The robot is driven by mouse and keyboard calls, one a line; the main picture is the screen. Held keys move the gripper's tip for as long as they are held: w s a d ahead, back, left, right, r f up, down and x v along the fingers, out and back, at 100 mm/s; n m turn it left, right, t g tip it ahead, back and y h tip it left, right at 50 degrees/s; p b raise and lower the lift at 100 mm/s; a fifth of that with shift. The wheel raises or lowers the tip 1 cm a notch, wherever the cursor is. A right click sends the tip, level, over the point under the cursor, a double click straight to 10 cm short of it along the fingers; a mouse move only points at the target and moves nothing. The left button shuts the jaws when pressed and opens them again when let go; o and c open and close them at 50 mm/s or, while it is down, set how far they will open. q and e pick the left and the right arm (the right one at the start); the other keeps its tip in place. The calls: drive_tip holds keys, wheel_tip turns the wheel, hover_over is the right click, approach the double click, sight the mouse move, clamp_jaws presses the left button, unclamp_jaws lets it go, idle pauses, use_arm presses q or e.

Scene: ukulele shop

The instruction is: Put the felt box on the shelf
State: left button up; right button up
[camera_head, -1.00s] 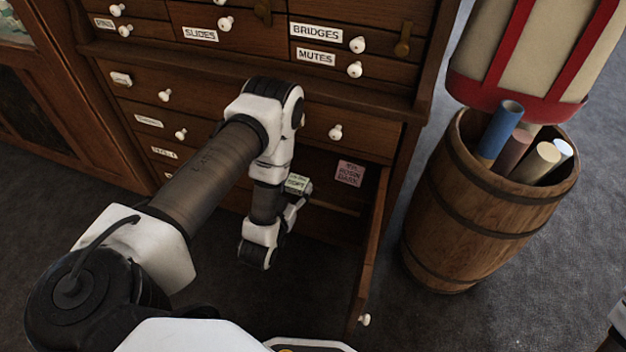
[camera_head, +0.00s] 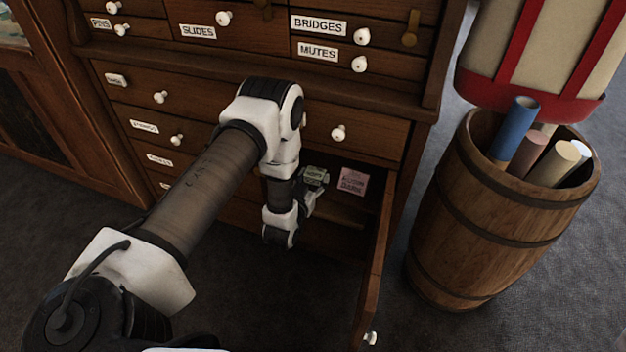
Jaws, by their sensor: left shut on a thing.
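The felt box (camera_head: 316,176), a small pale green box with a dark printed label, is at the tip of my left gripper (camera_head: 310,190). My left gripper is shut on it and partly hidden by its own wrist. The box is at the opening of the cabinet compartment behind the open door. The shelf (camera_head: 345,213) shows as a dark wooden board inside that compartment, mostly in shadow. I cannot tell whether the box touches the shelf. My right gripper is not in view.
A pink labelled box (camera_head: 352,181) is in the compartment, just right of the felt box. The open wooden door (camera_head: 374,270) juts forward on the right. Labelled drawers (camera_head: 370,132) with white knobs are above. A barrel (camera_head: 480,215) with rolled tubes stands farther right.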

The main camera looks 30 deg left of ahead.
use_arm(q)
drive_tip(key=o, duration=0.9)
drive_tip(key=shift+f, duration=0.1)
drive_tip(key=shift+r, duration=0.25)
drive_tip(key=s+d+f+g+h+p, duration=0.1)
drive_tip(key=s+d+g, duration=0.3)
drive_tip(key=s, duration=0.7)
drive_tip(key=s+d+f+m+g+h+p, duration=0.1)
drive_tip(key=s+d+g, duration=0.3)
drive_tip(key=s, duration=0.7)
drive_tip(key=s+d+f+m+g+h+p, duration=0.1)
drive_tip(key=s+d+f+g+p, duration=0.1)
drive_tip(key=s+d+g, duration=0.2)
drive_tip(key=s+g, duration=0.3)
drive_tip(key=s, duration=0.5)
drive_tip(key=shift+f+g+h+p, duration=0.25)
drive_tip(key=shift+g+h+p, duration=0.05)
drive_tip(key=shift+g+p, duration=0.1)
